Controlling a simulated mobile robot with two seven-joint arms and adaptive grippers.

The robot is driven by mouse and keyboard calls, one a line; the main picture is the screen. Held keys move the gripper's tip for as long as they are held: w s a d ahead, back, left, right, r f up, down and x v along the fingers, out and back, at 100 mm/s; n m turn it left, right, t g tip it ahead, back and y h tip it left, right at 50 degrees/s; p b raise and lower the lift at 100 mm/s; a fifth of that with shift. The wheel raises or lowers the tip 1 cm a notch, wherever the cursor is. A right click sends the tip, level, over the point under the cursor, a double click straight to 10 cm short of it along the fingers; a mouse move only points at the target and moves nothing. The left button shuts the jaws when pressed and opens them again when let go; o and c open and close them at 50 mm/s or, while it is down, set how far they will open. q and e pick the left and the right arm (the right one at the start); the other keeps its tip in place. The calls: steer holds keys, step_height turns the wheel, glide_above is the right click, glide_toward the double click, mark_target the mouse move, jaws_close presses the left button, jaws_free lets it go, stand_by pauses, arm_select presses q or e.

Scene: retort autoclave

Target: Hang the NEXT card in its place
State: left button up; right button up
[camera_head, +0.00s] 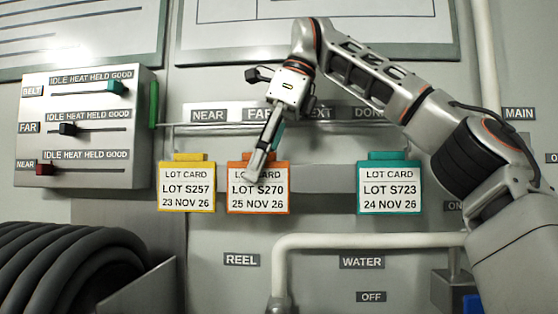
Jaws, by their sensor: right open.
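Three lot cards hang in a row below a thin rail (355,128). The yellow card (187,188), LOT S257, is under the NEAR label (208,115). The orange card (259,199), LOT S270, is under the FAR label (256,115). The teal card (390,189), LOT S723, is under the DONE label (368,114). The NEXT label (321,114) is partly hidden by my right gripper; no card shows below it. My right gripper (256,172) is open, pointing down, its fingertips overlapping the top of the orange card. I cannot tell whether they touch. My left gripper is out of view.
A slider panel (84,172) marked BELT, FAR and NEAR is at left. A black coiled hose (70,270) fills the lower left. A pale pipe (370,241) runs below the cards by the WATER label (362,262). My right arm covers the wall at right.

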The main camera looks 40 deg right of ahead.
steer(key=shift+v, duration=2.55)
steer(key=s+d, duration=0.2)
steer(key=d, duration=0.1)
steer(key=s+d, duration=0.5)
steer(key=d, duration=0.1)
steer(key=shift+s+f, duration=0.1)
steer(key=shift+s, duration=0.25)
steer(key=shift+s+f, duration=0.1)
